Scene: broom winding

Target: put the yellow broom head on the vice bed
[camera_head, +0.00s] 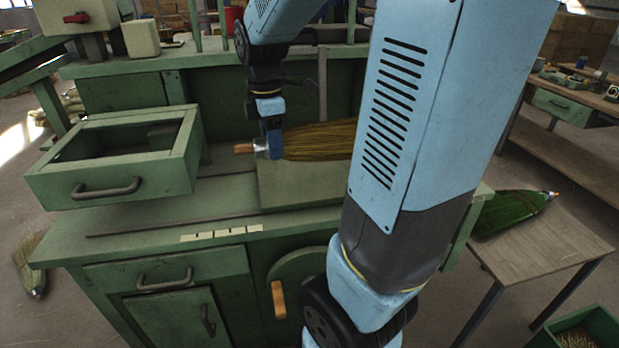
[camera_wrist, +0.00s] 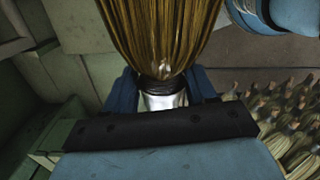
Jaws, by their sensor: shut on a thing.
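The yellow broom head (camera_head: 318,140) lies roughly level above the green bench, its bristles pointing right and its wooden stub and metal collar on the left. My gripper (camera_head: 272,148) is shut around the collar. In the wrist view, the blue fingers of my gripper (camera_wrist: 165,92) flank the silver collar, and the yellow bristles (camera_wrist: 160,35) spread out beyond it. A flat raised green block (camera_head: 300,182), which seems to be the vice bed, is directly below the broom head. I cannot tell whether they touch. My arm hides the bristle tips in the head view.
An open green drawer box (camera_head: 110,160) stands left of the broom head. A green broom head (camera_head: 512,212) lies on a side table (camera_head: 540,245) at the right. Several bundles (camera_wrist: 285,125) show at the wrist view's lower right. The bench's front strip is mostly clear.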

